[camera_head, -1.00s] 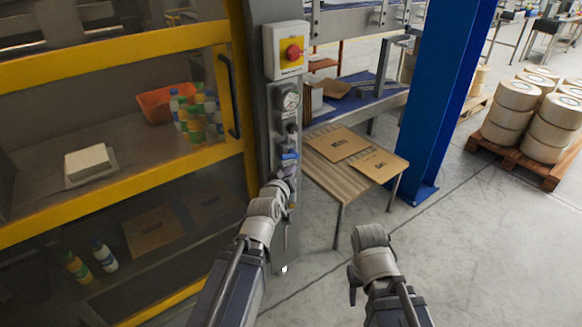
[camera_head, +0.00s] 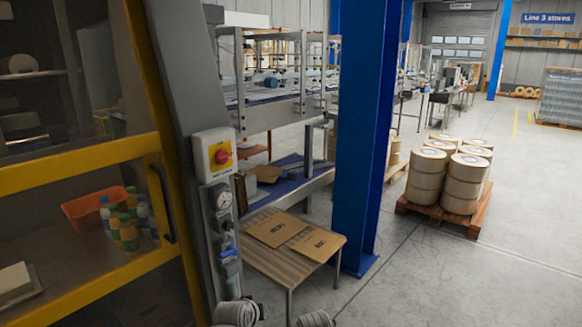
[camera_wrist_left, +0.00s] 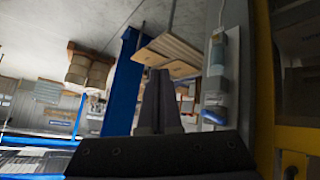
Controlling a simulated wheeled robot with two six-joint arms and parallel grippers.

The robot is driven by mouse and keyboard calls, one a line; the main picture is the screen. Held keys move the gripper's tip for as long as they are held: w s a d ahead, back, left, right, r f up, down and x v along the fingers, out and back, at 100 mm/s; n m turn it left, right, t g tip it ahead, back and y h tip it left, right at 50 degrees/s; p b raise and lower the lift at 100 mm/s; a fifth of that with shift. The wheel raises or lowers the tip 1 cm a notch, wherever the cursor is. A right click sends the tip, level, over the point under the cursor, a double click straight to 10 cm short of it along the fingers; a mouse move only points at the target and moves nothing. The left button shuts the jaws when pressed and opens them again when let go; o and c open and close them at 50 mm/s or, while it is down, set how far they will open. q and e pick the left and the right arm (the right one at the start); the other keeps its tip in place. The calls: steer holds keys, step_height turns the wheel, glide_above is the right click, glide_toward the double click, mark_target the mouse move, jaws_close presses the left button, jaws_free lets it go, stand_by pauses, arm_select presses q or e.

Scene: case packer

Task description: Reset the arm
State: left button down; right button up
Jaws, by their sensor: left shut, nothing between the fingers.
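My left gripper (camera_wrist_left: 158,100) shows in the left wrist view with its two dark fingers together and nothing between them. It is beside the grey service post, whose blue-and-white fitting (camera_wrist_left: 215,85) is just right of the fingers. The small wooden table (camera_wrist_left: 180,50) lies beyond the fingertips. In the head view only the top of my left arm (camera_head: 236,312) shows at the bottom edge, below the gauge and blue valve. The top of my right arm (camera_head: 315,319) shows at the bottom edge too. My right gripper is out of view.
A red-knobbed switch box (camera_head: 215,154) and pressure gauge (camera_head: 221,197) are on the post. The yellow-framed machine (camera_head: 80,170) stands left, with an orange bin (camera_head: 90,208) inside. The table (camera_head: 270,262) bears flat cartons. A blue column (camera_head: 362,130) stands beyond; open floor lies right.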

arm_select(q)
steer(key=s+d+m+g+y+p, duration=0.1)
steer(key=s+g, duration=0.3)
steer(key=s, duration=0.5)
steer(key=s+d+f+m+g+y+p, duration=0.1)
steer(key=s+d+m+g+y+p, duration=0.1)
steer(key=s, duration=0.7)
steer(key=m+g+p, duration=0.1)
steer(key=m+g, duration=0.1)
steer(key=g, duration=0.1)
steer(key=shift+d, duration=0.35)
arm_select(e)
step_height(320, 180, up, 6)
steer(key=shift+f, duration=0.2)
